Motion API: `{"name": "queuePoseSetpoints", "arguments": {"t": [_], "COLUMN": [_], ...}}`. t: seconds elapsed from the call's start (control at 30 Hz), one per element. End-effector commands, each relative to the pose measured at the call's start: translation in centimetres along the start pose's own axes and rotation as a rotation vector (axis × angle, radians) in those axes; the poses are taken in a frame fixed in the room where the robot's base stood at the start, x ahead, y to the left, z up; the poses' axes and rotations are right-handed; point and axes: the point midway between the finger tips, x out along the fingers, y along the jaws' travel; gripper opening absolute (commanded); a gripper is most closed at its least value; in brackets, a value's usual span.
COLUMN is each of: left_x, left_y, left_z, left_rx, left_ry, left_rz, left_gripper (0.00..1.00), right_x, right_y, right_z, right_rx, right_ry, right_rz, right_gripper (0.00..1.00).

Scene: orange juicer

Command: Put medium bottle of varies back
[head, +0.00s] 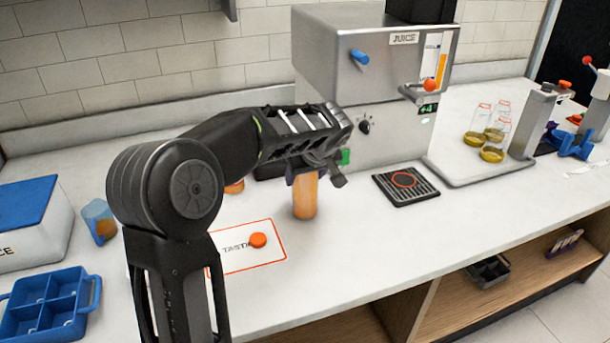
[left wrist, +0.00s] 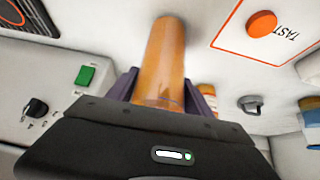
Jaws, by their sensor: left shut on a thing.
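My left gripper (head: 308,170) is shut on a bottle of orange juice (head: 305,197) in front of the juice machine. The bottle hangs below the fingers, roughly upright, close to the counter; I cannot tell if its base touches it. In the left wrist view the orange bottle (left wrist: 162,65) sits between the two dark fingers (left wrist: 160,92). Its top is hidden by the gripper in the head view. Several clear bottles with yellowish bottoms (head: 490,133) stand on the tray (head: 470,172) at the right of the machine. My right gripper is not in view.
The steel juice machine (head: 345,110) stands behind my gripper, with a black drip grate (head: 405,187) to the right. A tasting card (head: 228,258) with an orange cap (head: 258,240) lies left of the bottle. A blue caddy (head: 48,305) and cup (head: 99,220) stand at far left.

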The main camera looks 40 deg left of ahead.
Motion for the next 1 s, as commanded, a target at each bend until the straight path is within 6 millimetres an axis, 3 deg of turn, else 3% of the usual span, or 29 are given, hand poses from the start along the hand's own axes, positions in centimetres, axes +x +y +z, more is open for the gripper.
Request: {"name": "queuePoseSetpoints", "arguments": {"t": [0.03,0.07,0.3,0.73,1.0], "left_x": [0.1,0.2,0.1,-0.5,-5.0], "left_y": [0.0,0.0,0.0,0.0,0.1], "left_z": [0.0,0.1,0.1,-0.1,-0.1], "left_rx": [-0.001,0.000,0.000,0.000,0.000], "left_ry": [0.003,0.000,0.000,0.001,0.003], "left_rz": [0.002,0.000,0.000,0.001,0.004], "left_gripper": [0.00,0.60,0.80,0.81,0.81], "right_x": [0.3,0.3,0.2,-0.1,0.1], "right_y": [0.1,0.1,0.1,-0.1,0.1], "right_z": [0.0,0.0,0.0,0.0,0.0], "right_rx": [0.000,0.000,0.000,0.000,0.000], "right_ry": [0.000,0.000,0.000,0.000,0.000], "right_rz": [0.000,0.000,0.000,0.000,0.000], "right_gripper": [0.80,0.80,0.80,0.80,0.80]}}
